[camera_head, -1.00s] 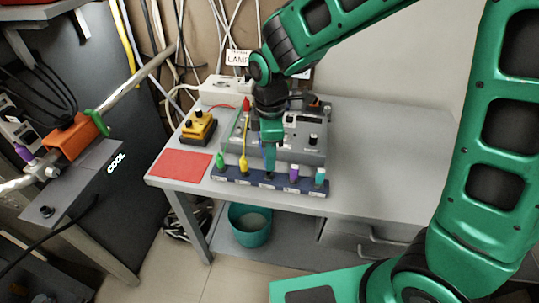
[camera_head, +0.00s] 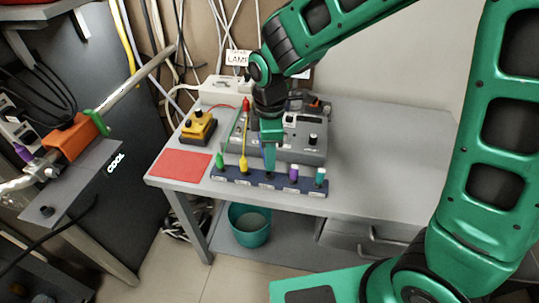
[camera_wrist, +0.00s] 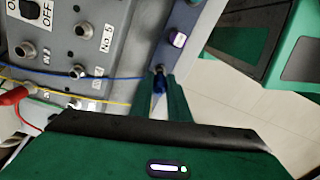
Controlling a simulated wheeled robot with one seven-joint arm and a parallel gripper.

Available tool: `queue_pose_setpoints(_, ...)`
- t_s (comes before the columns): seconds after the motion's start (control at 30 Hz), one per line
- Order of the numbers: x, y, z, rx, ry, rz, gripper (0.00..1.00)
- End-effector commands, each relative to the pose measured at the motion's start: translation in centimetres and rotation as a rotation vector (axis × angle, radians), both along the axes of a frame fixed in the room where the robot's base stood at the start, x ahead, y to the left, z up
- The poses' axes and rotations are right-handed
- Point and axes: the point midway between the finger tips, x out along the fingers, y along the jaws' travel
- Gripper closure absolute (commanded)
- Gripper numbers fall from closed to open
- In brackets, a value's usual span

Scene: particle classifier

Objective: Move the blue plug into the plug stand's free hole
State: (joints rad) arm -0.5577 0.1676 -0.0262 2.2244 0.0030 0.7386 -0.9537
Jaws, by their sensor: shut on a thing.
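My gripper (camera_head: 269,168) points down at the middle of the dark blue plug stand (camera_head: 282,184) on the grey table. In the wrist view its two green fingers (camera_wrist: 165,90) are shut on the blue plug (camera_wrist: 160,83), whose blue cable runs left. The fingers mostly hide the plug in the head view. The plug is at the stand's middle hole; I cannot tell whether its tip is inside or just above. The stand also bears a green plug (camera_head: 220,160), a yellow plug (camera_head: 243,165), a purple plug (camera_head: 294,172) and a teal plug (camera_head: 320,176).
A grey control box (camera_head: 312,150) with knobs and a red plug (camera_head: 246,104) stands just behind the stand. A red mat (camera_head: 180,164) and a yellow box (camera_head: 199,126) are to the left. The table's right side is clear.

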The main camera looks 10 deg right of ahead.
Motion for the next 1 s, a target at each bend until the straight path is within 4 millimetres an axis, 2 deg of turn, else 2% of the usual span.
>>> queue_pose_setpoints(1.0,0.0,0.0,-2.2,0.0,0.0,0.0,1.0)
